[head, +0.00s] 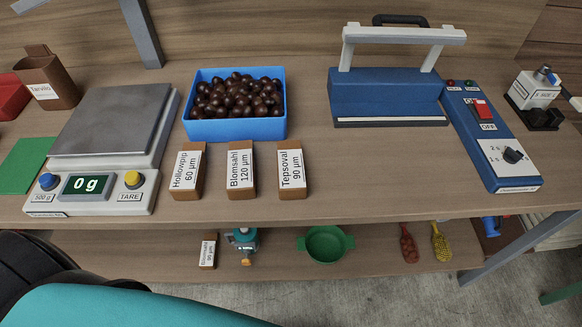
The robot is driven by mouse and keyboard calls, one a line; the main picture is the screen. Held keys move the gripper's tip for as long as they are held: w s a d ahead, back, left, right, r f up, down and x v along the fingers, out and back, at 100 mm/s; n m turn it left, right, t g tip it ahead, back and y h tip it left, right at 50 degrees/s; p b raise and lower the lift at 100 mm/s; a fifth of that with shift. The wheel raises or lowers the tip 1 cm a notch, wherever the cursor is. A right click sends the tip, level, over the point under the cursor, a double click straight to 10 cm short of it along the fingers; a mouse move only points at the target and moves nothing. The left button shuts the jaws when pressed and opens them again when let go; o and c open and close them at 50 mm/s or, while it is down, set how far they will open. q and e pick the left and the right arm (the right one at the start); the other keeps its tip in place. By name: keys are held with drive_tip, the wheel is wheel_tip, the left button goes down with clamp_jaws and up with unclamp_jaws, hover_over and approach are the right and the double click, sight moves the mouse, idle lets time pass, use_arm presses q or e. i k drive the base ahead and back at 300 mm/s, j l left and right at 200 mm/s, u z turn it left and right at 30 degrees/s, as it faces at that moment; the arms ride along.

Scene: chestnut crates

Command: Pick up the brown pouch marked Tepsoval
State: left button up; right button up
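The brown pouch marked Tepsoval (292,170), with a white label reading 90 µm, stands on the bench top near its front edge. It is the rightmost of three similar pouches in a row. The pouch marked Blomsahl 120 µm (240,169) is just left of it, with a small gap. The pouch marked Hollowpip 60 µm (187,171) is further left. Neither of my grippers is in view.
A blue crate (236,129) of chestnut-brown balls stands behind the pouches. A scale (107,123) reading 0 g is left, a blue sealing device (388,98) back right with its control box (490,133). The lower shelf holds a small pouch (208,251) and a green bowl (325,243).

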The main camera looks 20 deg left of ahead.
sight(291, 167)
drive_tip(key=u, duration=0.35)
drive_tip(key=i+l+u, duration=0.1)
drive_tip(key=l+u, duration=0.85)
